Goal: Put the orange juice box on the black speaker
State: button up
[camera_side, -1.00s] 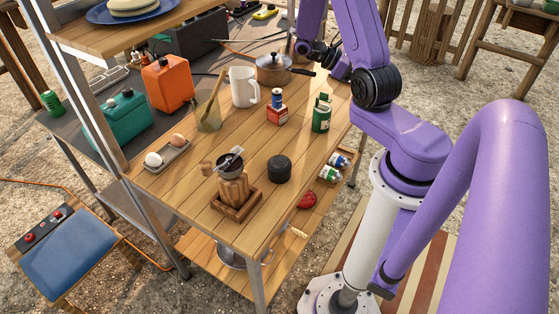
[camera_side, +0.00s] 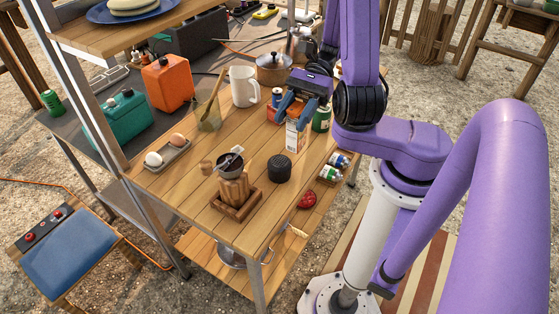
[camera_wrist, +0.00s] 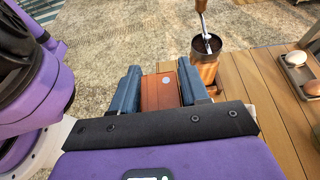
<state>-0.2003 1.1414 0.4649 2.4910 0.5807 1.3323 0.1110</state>
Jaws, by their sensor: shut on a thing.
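My gripper (camera_side: 296,117) is shut on the orange juice box (camera_side: 296,133), a small upright carton with a white lower front and an orange top. The box hangs below the fingers, over the right part of the wooden table. In the wrist view the reddish-orange top of the juice box (camera_wrist: 161,91) shows between the two blue fingers. The black speaker (camera_side: 279,170) is a short round cylinder standing on the table, nearer the side camera than the held box and apart from it. I cannot see the speaker in the wrist view; the gripper and box may hide it.
A pepper-grinder-like wooden pot with a dark cup (camera_side: 232,180) stands in a wooden tray left of the speaker. A white mug (camera_side: 243,87) and an egg tray (camera_side: 168,154) are farther left.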

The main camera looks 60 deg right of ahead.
jog(key=w+r+m+t+h, duration=0.1)
jog(key=w+r+m+t, duration=0.1)
jog(key=w+m+t, duration=0.3)
notch_tip(320, 180, down, 8)
jog(key=shift+a+f, duration=0.15)
jog(key=shift+a, duration=0.25)
jog(key=shift+s+f, duration=0.1)
dwell(0.4)
jog(key=o, duration=1.2)
